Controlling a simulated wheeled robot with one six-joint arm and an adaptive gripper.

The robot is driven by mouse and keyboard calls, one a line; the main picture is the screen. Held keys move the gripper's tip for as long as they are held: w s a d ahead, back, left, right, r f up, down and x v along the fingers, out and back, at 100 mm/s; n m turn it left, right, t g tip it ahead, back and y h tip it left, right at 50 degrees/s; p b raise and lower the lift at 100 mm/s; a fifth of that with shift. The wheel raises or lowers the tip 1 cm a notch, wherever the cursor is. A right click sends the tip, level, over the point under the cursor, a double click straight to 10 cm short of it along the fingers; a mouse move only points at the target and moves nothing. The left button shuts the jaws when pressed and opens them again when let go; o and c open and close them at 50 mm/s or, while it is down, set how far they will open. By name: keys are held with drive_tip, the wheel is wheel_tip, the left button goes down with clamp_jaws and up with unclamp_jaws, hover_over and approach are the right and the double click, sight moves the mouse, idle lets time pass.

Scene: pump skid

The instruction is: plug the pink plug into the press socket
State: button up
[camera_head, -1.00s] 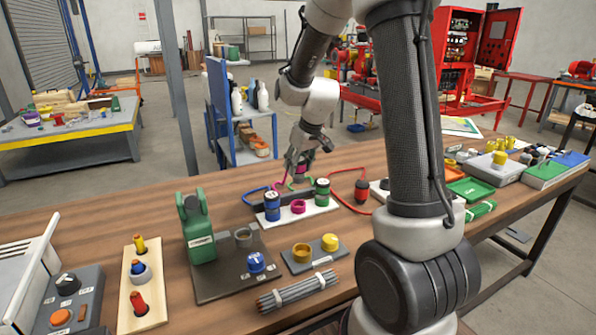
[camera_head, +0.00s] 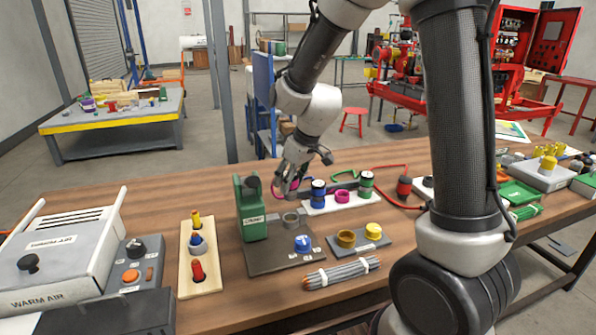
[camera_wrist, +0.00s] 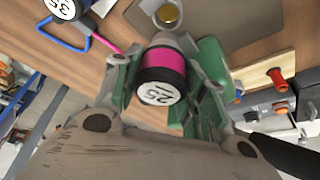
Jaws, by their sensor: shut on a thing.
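The pink plug (camera_wrist: 165,65), with a dark end cap marked 25, is held between the fingers of my gripper (camera_wrist: 162,80) in the wrist view. In the head view my gripper (camera_head: 288,186) is above the table, just right of the green press (camera_head: 252,212); the plug there is largely hidden by the fingers. The green press also shows behind the plug in the wrist view (camera_wrist: 212,62). The press socket (camera_head: 291,219) is a grey ring on the dark base plate, right of the press body. The plug is apart from this ring.
A white board (camera_head: 322,208) with blue and green plugs and a pink ring (camera_head: 342,196) stands right of the gripper. A grey plate with a brass ring (camera_head: 346,238) and a cable bundle (camera_head: 342,272) lie nearer.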

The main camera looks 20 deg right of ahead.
sight(290, 194)
drive_tip(key=shift+w+d+f, duration=0.1)
drive_tip(key=shift+f, duration=2.55)
drive_tip(key=shift+f, duration=1.7)
drive_tip(key=o, duration=1.2)
drive_tip(key=v, duration=1.2)
drive_tip(key=shift+f, duration=0.1)
